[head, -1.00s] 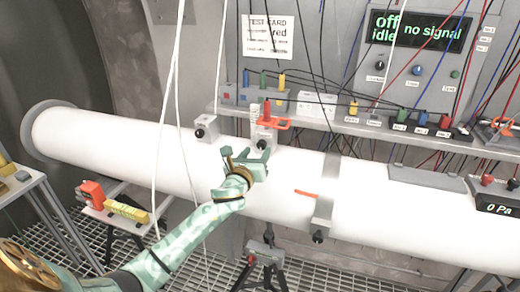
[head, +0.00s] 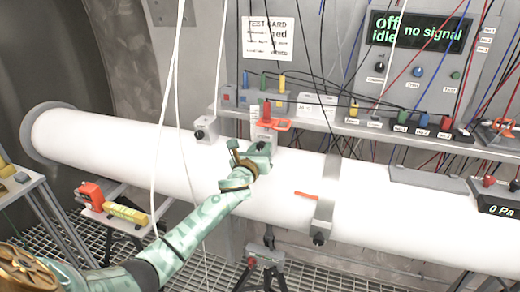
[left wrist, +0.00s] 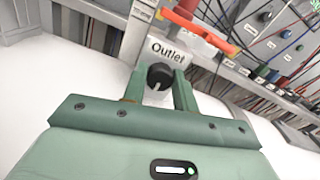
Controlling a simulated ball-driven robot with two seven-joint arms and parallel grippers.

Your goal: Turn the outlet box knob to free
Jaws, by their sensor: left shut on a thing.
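The outlet box (left wrist: 172,50), a light block labelled "Outlet", sits on top of the white pipe. Its black knob (left wrist: 160,76) faces my left wrist camera. My left gripper (left wrist: 160,88) has its two green fingers on either side of the knob and is shut on it. In the head view my left gripper (head: 256,152) covers the knob and the lower part of the box. An orange-red handle (head: 275,124) sits on top of the box. The knob's setting marks cannot be read. My right gripper is not in view.
The long white pipe (head: 110,138) runs across the scene. A similar box with a black knob (head: 205,130) is to the left. A shelf (head: 340,122) with coloured sockets and hanging cables lies behind. White cables (head: 168,90) hang in front of the pipe.

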